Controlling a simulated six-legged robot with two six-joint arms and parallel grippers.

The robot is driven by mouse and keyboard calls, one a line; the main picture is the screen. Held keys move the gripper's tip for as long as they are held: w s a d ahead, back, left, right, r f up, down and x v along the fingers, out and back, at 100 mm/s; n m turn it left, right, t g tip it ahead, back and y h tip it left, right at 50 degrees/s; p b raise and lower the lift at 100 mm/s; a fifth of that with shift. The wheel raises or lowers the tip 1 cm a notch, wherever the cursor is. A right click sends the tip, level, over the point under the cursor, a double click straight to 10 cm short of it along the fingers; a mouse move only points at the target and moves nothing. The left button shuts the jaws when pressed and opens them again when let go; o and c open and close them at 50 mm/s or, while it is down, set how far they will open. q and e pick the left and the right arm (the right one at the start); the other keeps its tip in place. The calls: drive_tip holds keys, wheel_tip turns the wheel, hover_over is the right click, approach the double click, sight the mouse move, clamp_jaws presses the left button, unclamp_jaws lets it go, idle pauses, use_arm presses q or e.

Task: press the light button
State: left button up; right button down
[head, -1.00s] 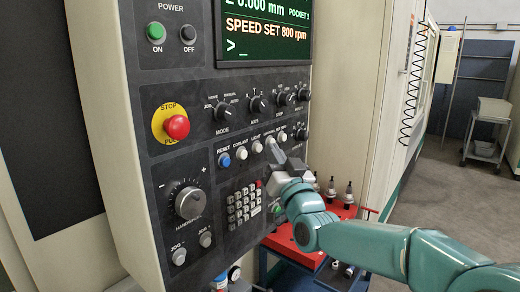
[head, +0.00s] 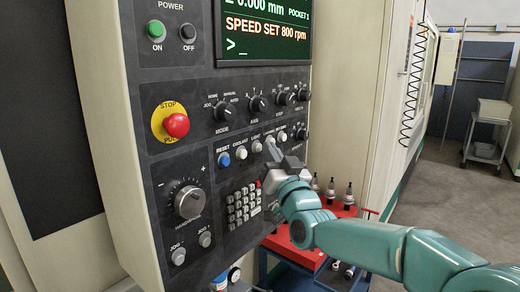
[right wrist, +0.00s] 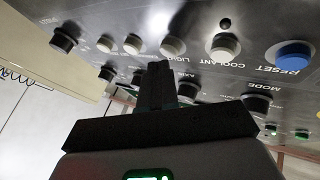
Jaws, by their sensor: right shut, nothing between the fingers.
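The light button (head: 256,147) is a pale round button in the row under the dials, between the coolant button and another pale button. It also shows in the right wrist view (right wrist: 173,46), where the panel labels are upside down. My right gripper (head: 271,151) is shut and empty, with its fingertips just right of and slightly below the light button. In the right wrist view, the dark fingers (right wrist: 160,82) point up towards the row, below the light button. I cannot tell whether the tips touch the panel. My left gripper is not in view.
The blue reset button (head: 224,160) and the coolant button (head: 241,153) sit left of the light button. A red stop button (head: 176,126), dials and a keypad (head: 244,204) share the panel. A red cart (head: 300,255) with tool holders stands below right.

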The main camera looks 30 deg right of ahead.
drive_tip(key=shift+w+a, duration=0.15)
drive_tip(key=shift+w, duration=0.25)
idle(0.3)
drive_tip(key=shift+s+d+b, duration=0.3)
drive_tip(key=shift+s+b, duration=0.4)
drive_tip(key=shift+b, duration=0.3)
drive_tip(key=s+b, duration=0.1)
drive_tip(key=s+d+b, duration=0.1)
drive_tip(key=s, duration=0.1)
drive_tip(key=s+d+b, duration=0.1)
drive_tip(key=b, duration=0.1)
drive_tip(key=shift+s, duration=0.35)
drive_tip(key=shift+f, duration=0.1)
idle(0.5)
